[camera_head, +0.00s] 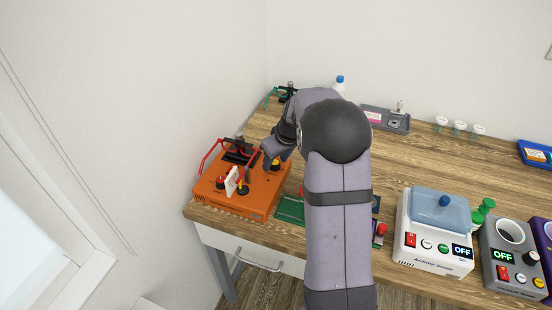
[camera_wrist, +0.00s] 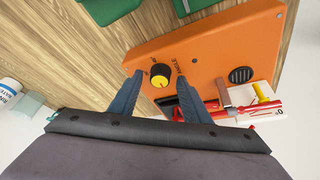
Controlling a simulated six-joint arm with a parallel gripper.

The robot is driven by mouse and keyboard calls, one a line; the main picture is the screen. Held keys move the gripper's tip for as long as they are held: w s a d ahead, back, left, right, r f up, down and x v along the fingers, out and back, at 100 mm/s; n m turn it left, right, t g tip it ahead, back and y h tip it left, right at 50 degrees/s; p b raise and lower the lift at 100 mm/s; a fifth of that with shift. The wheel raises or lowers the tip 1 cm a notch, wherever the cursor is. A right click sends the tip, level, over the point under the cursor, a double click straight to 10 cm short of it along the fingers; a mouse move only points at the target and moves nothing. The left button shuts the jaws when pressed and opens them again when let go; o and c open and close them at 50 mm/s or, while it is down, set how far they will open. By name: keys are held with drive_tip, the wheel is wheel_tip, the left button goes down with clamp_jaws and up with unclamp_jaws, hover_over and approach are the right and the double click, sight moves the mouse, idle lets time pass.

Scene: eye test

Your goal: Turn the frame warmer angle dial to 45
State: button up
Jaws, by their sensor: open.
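The frame warmer (camera_head: 225,197) is an orange box at the left end of the wooden table; its orange top also shows in the wrist view (camera_wrist: 215,50). The angle dial (camera_wrist: 160,75) is a black knob with a yellow top, beside the printed word ANGLE. In the head view the dial (camera_head: 275,165) shows just below my gripper (camera_head: 270,157). In the wrist view my gripper (camera_wrist: 160,78) is open, with one blue-grey finger on each side of the dial. I cannot tell whether the fingers touch it. The dial's setting is not readable.
A red handle (camera_head: 212,153), a white upright piece (camera_head: 232,181) and another black-yellow knob (camera_head: 243,190) stand on the box. Green items lie right of it, partly behind my arm. A white device (camera_head: 432,250) and a grey device (camera_head: 512,270) stand farther right.

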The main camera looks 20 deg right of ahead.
drive_tip(key=c, duration=1)
drive_tip(key=shift+c, duration=0.2)
